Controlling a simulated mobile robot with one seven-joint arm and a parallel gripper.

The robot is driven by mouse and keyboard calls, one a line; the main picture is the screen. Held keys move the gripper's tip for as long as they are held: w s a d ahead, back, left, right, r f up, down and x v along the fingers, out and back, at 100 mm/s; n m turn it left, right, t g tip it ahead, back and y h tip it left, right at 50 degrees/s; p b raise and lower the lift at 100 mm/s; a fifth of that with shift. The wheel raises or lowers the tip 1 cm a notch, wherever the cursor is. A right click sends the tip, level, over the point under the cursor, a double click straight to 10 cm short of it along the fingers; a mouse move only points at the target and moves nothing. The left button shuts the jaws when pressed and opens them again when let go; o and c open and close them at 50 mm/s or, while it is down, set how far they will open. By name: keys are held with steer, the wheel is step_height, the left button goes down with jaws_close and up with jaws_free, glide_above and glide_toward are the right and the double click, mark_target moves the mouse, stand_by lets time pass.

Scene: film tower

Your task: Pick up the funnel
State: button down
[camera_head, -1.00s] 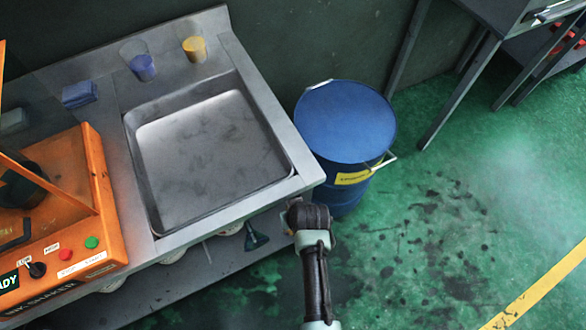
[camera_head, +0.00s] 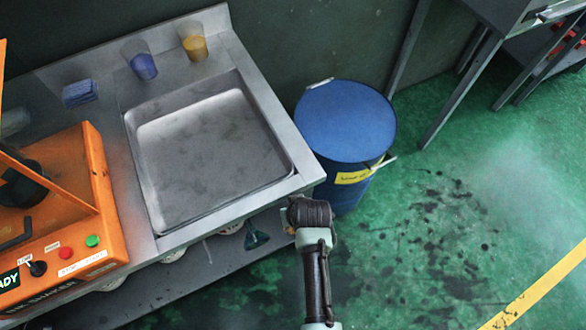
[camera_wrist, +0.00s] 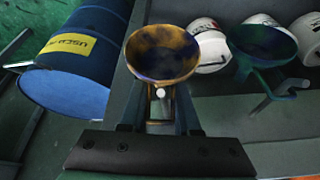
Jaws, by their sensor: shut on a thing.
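A funnel (camera_wrist: 162,50) with a wide bowl stained yellow-brown and dark blue is between my fingers in the wrist view. My gripper (camera_wrist: 160,112) is shut on it below the bowl. In the head view, my wrist hides most of this funnel beside the sink's front right corner. A second, dark teal funnel (camera_wrist: 262,46) is to the right in the wrist view, and it also shows below the sink's front edge in the head view (camera_head: 256,238). My gripper is apart from that one.
White containers (camera_wrist: 208,45) stand on the shelf below the sink (camera_head: 215,150). A blue drum (camera_head: 346,125) stands just right of the sink, close to my wrist. An orange machine (camera_head: 75,200) is at left.

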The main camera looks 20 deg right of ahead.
steer(key=s+a, duration=0.1)
steer(key=s, duration=1.7)
steer(key=shift+b, duration=0.3)
steer(key=shift+w+a+f, duration=0.1)
steer(key=shift+a, duration=0.05)
